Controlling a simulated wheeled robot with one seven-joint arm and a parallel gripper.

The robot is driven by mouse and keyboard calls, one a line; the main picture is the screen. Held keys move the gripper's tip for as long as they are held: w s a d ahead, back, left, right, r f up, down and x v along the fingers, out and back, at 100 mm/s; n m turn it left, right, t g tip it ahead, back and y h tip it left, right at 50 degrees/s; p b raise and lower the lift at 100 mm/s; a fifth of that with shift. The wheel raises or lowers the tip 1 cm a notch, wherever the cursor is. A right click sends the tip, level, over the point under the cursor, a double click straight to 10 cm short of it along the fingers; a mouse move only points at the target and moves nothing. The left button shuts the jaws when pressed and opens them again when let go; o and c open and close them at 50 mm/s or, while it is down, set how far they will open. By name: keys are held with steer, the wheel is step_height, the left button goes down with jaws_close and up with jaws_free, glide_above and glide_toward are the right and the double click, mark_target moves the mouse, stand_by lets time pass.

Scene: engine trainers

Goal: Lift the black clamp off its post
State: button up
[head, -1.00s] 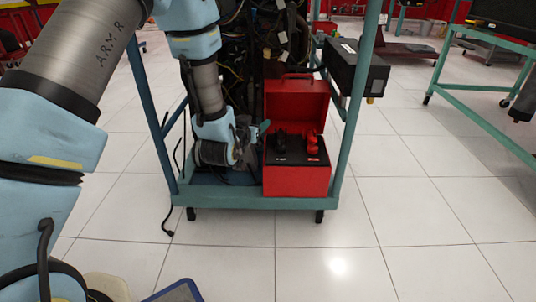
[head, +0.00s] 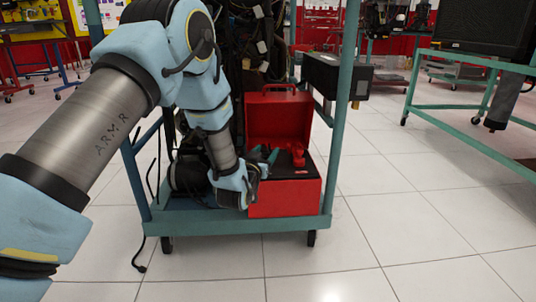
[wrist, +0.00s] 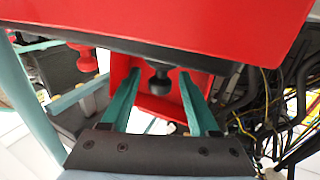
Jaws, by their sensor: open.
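An open red box (head: 285,198) stands on the lower shelf of the teal cart, its lid (head: 278,115) raised at the back. A red clamp (head: 298,158) stands on the dark panel inside it; it also shows at the left in the wrist view (wrist: 85,60). The black clamp is hidden behind my gripper (head: 270,156) in the head view. In the wrist view a dark knobbed piece, which looks like the black clamp (wrist: 159,82), is between the teal fingers of my open gripper (wrist: 159,76). I cannot tell whether they touch it. Its post is not clearly visible.
The teal cart's shelf edge (head: 240,225) and right upright (head: 345,120) frame the box. Wiring and engine parts (head: 262,45) hang behind it. A black box (head: 335,77) sits on the cart's right side. The tiled floor in front is clear.

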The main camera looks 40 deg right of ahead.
steer(key=shift+b+x, duration=0.35)
steer(key=shift+x, duration=1)
steer(key=shift+c, duration=0.2)
jaws_close()
